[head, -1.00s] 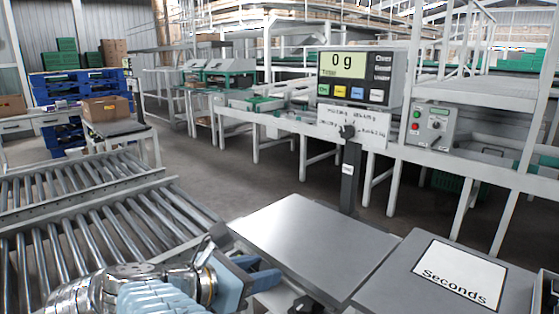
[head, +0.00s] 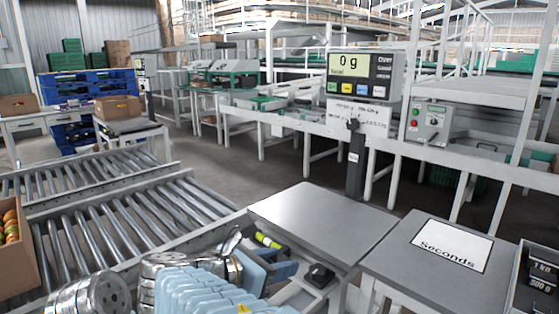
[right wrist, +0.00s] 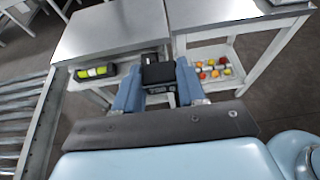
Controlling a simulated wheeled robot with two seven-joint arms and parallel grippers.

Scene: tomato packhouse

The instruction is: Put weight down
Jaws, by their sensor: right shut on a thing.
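My right gripper (head: 290,273) is shut on a black block-shaped weight (head: 320,274), just in front of the near edge of the grey weighing platform (head: 325,222). In the right wrist view the weight (right wrist: 158,76) sits between the two blue fingers (right wrist: 158,88), and appears in front of the gap between the platform and the neighbouring table. The scale display (head: 352,66) reads 0 g, and the platform is bare. A dark case (head: 533,285) marked 1 kg and 500 g shows at the right edge. My left gripper is not in view.
A table with a "Seconds" sign (head: 452,245) stands right of the platform. Below, a yellow-green item (right wrist: 95,72) and several tomatoes (right wrist: 213,68) lie on shelves. A roller conveyor (head: 120,225) runs at left, with a box of tomatoes (head: 22,265) at its edge.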

